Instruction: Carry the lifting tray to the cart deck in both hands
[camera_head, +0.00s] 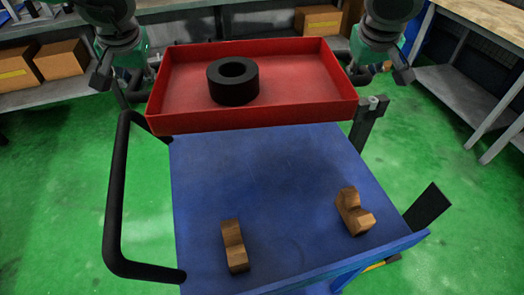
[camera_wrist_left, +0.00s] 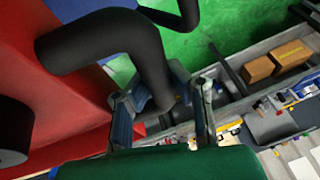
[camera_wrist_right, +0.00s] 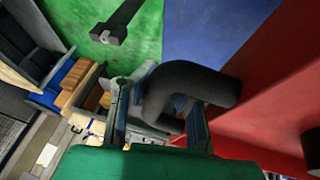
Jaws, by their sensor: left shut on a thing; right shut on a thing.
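The red lifting tray (camera_head: 300,118) is level at the far edge of the blue cart deck (camera_head: 270,190), seemingly above it; the gap cannot be judged. A thick black ring (camera_head: 233,92) lies in the tray, left of its middle. My left gripper (camera_head: 149,76) is at the tray's left end, its fingers (camera_wrist_left: 163,108) shut around a black tray handle (camera_wrist_left: 105,40). My right gripper (camera_head: 362,76) is at the right end, its fingers (camera_wrist_right: 158,115) shut around the other handle (camera_wrist_right: 190,80). Both handles are mostly hidden in the head view.
Two notched wooden blocks (camera_head: 234,245) (camera_head: 354,212) stand on the near half of the deck, with bare blue between them. A black cart push bar (camera_head: 118,200) rises at the left. Shelves with cardboard boxes (camera_head: 62,60) and a workbench (camera_head: 485,20) stand behind. Green floor is clear around the cart.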

